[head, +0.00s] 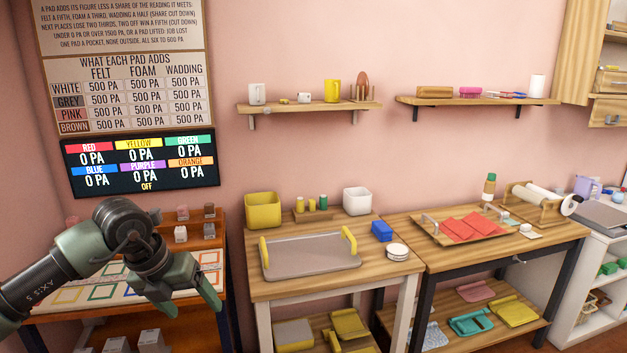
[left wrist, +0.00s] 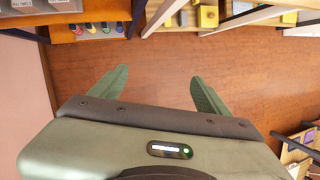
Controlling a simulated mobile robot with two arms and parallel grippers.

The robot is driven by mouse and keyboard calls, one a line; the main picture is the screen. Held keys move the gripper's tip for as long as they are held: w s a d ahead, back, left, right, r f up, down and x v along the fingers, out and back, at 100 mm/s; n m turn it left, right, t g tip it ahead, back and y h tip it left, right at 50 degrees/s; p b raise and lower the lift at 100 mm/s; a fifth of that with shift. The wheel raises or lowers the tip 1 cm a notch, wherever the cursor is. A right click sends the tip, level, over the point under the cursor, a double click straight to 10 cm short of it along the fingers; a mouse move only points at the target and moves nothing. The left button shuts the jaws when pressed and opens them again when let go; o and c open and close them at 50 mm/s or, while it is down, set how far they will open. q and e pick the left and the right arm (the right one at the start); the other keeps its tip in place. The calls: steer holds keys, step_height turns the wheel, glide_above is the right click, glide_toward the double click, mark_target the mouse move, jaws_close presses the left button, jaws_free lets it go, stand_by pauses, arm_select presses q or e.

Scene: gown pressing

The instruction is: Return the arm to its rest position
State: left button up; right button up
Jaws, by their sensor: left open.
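My left arm comes in from the left in the head view. My left gripper (head: 188,298) hangs over the front right part of the pad desk, with its fingers pointing down. In the left wrist view my left gripper (left wrist: 159,76) shows two green fingers spread wide with nothing between them, and bare floor (left wrist: 160,95) beyond. My right gripper is in neither view.
The pad desk (head: 211,258) carries coloured frames and small blocks. To its right stands a wooden table (head: 263,290) with a grey tray (head: 310,258), then a second table (head: 520,258). A display (head: 140,163) reads 0 PA throughout. Shelves (head: 310,106) hang above.

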arm_select(q)
steer(key=w+d+f+n+t+h+p, duration=0.1)
steer(key=w+d+f+n+t+h, duration=0.15)
steer(key=d+f+n+h, duration=0.8)
steer(key=s+a+f+n+t+y, duration=0.2)
steer(key=f+n, duration=0.2)
steer(key=f, duration=0.5)
steer(key=s+a+f+n+t+y, duration=0.25)
steer(key=f+n, duration=0.25)
steer(key=f, duration=0.5)
steer(key=s+a+f+n+t+y, duration=0.1)
steer(key=f+n+t+y, duration=0.2)
steer(key=f, duration=0.6)
steer(key=s+a+f+n+g+y+p, duration=0.1)
steer(key=s+a+f+n+g+y, duration=0.2)
steer(key=s+f, duration=0.8)
steer(key=s+a+f+n+g+y, duration=0.2)
steer(key=s+a+f+n+g, duration=0.15)
steer(key=s+f, duration=0.65)
steer(key=s+d+f+n+g, duration=0.1)
steer(key=s+f+n+g, duration=0.1)
steer(key=s, duration=1.2)
steer(key=s+f+n+g, duration=0.2)
steer(key=s+g, duration=0.2)
steer(key=s, duration=0.9)
steer(key=shift+s+d+f+p, duration=0.3)
steer(key=shift+s+d+f, duration=0.05)
steer(key=shift+d+f, duration=0.05)
